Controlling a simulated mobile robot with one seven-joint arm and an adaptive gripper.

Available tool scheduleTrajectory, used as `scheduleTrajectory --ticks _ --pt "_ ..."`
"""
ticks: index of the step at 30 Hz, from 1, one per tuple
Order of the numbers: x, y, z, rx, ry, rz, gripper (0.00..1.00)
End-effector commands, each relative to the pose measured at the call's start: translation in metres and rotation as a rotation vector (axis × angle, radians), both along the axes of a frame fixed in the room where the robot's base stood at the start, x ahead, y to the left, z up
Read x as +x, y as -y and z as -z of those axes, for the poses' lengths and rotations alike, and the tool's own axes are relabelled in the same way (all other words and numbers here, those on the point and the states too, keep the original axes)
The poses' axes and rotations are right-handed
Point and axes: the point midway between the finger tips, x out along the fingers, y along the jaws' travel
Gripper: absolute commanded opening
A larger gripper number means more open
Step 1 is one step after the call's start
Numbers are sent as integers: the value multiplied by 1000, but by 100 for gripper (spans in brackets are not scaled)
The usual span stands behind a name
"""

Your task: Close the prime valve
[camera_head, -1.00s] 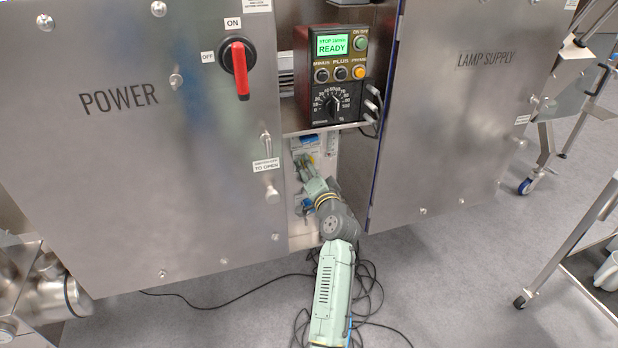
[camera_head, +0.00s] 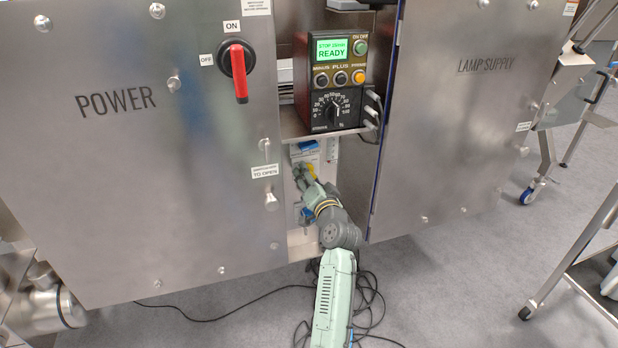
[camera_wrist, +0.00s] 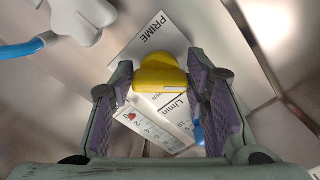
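The yellow prime valve handle (camera_wrist: 160,72) sits below the PRIME label (camera_wrist: 153,27) in the wrist view. My gripper (camera_wrist: 162,85) is open, with one finger on each side of the handle. Only small gaps show between the fingers and the handle, and I cannot tell whether either finger touches it. In the head view my gripper (camera_head: 304,178) reaches into the narrow recess between the two cabinet doors. A bit of the yellow handle (camera_head: 312,171) shows beside the fingers there; the rest is hidden.
The POWER door (camera_head: 150,170) and LAMP SUPPLY door (camera_head: 455,120) flank the recess. A control box (camera_head: 333,80) reading READY stands on a shelf above my arm. A flow scale (camera_wrist: 165,125) lies beneath the fingers. Cables (camera_head: 365,290) lie on the floor.

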Motion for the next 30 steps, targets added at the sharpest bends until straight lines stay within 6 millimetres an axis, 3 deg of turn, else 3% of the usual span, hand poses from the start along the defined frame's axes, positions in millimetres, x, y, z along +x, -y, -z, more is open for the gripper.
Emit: scheduleTrajectory --ticks 8,19,30 --pt "0 0 0 1 0 0 62" --pt "0 0 -2 29 -9 0 62" --pt "0 -1 -11 418 -138 1 62"
